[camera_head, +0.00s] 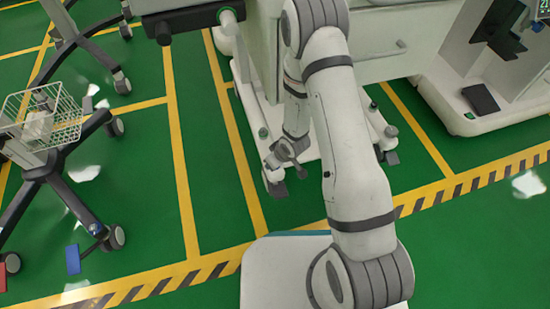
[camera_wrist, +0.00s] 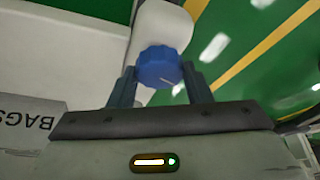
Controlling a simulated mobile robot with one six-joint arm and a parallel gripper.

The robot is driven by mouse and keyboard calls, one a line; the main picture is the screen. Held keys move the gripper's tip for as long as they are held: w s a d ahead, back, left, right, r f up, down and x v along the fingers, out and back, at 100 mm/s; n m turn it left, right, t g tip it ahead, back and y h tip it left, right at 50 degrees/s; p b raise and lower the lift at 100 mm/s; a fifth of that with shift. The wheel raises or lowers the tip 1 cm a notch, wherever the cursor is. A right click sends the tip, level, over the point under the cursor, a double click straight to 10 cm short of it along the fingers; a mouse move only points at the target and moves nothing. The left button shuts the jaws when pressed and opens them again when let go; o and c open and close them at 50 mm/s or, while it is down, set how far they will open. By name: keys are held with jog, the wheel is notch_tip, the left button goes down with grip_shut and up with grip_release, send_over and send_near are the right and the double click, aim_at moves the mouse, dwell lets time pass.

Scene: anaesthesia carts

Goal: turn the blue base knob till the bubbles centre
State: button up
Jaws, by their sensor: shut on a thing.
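In the head view my arm reaches down to the cart's base, and the gripper (camera_head: 284,160) is small there. The knob cannot be made out in the head view. No bubbles can be made out in either view.
A box edge marked BAGS (camera_wrist: 30,124) is at the left of the wrist view. In the head view, a wheeled stand with a wire basket (camera_head: 50,118) is at left. A white cabinet (camera_head: 470,70) is at right. Green floor with yellow lines lies between.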

jog(key=shift+n, duration=0.4)
jog(key=o, duration=1)
jog(key=shift+p+v, duration=2.05)
jog(key=shift+v, duration=1.85)
jog(key=shift+d, duration=0.1)
jog(key=shift+c, duration=0.2)
